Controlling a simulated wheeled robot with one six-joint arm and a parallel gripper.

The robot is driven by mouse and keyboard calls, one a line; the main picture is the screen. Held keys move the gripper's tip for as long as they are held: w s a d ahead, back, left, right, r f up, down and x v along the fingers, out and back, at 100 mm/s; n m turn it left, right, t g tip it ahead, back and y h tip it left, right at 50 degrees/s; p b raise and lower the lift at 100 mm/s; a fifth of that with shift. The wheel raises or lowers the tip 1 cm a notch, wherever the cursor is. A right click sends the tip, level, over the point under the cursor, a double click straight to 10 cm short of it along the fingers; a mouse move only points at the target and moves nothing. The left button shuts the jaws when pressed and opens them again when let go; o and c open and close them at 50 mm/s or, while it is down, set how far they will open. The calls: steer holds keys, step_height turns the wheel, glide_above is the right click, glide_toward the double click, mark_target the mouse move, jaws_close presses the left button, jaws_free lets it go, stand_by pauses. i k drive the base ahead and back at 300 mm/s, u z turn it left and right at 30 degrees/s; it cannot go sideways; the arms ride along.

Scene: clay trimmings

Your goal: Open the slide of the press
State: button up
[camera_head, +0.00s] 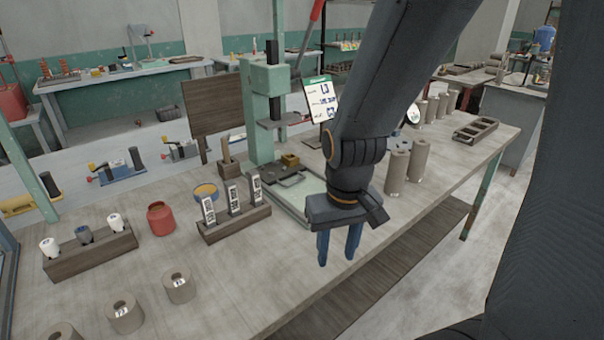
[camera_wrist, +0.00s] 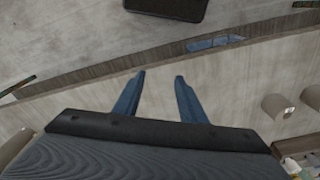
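The green press (camera_head: 262,112) stands on the workbench in the head view, with a dark vertical ram and a flat plate under its head. At its foot lies a pale green plate with a dark frame (camera_head: 303,192), partly hidden behind my wrist. I cannot tell for sure which part is the slide or how far out it is. My gripper (camera_head: 340,248) points down in front of the press, near the bench's front edge, apart from the press. In the wrist view my gripper (camera_wrist: 160,82) has its two blue fingers spread with nothing between them. The press is not recognisable there.
Left of the press stand a wooden block with several labelled tags (camera_head: 234,224), a red jar (camera_head: 160,218) and a rack of rollers (camera_head: 90,250). Clay cylinders (camera_head: 397,170) stand to the right. The bench's front left is mostly clear, with clay rings (camera_head: 179,286).

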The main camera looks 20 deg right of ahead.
mark_target(289, 165)
steer(key=u, duration=0.05)
steer(key=k, duration=0.5)
steer(key=z, duration=0.7)
steer(key=i, duration=1.3)
steer(key=u, duration=0.7)
